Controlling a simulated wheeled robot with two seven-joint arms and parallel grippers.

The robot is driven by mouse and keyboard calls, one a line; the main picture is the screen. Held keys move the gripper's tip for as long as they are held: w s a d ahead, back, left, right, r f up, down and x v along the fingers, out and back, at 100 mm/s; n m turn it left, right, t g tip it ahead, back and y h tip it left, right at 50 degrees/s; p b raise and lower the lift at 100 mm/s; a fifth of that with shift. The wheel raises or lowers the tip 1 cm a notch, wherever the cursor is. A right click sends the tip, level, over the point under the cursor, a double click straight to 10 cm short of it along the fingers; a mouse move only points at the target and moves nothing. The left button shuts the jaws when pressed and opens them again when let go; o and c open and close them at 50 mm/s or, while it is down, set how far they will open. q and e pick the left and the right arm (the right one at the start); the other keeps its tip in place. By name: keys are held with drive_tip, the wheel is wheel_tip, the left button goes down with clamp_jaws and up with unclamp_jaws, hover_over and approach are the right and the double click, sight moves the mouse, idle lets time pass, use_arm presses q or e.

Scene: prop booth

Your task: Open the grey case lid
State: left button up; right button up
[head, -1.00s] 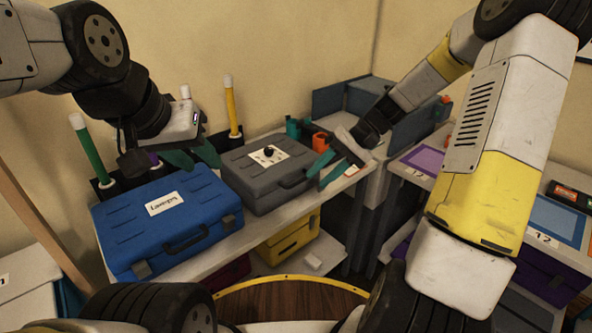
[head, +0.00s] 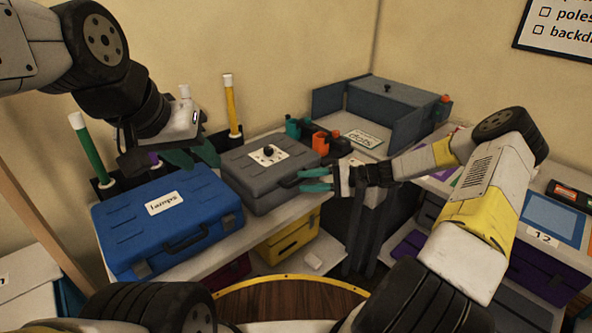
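A blue case (head: 170,245) labelled "lamps" stands left of the grey one. Green (head: 90,150) and yellow (head: 232,105) poles stand behind. Orange and teal items (head: 320,143) and a blue-grey bin (head: 385,95) are at the back right. A yellow case (head: 290,240) sits below.

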drive_tip(key=shift+w+a+f, duration=0.1)
drive_tip(key=shift+a+f, duration=0.05)
drive_tip(key=shift+a, duration=0.55)
drive_tip(key=shift+w+a+f, duration=0.1)
drive_tip(key=shift+a, duration=0.6)
clamp_jaws()
idle(0.4)
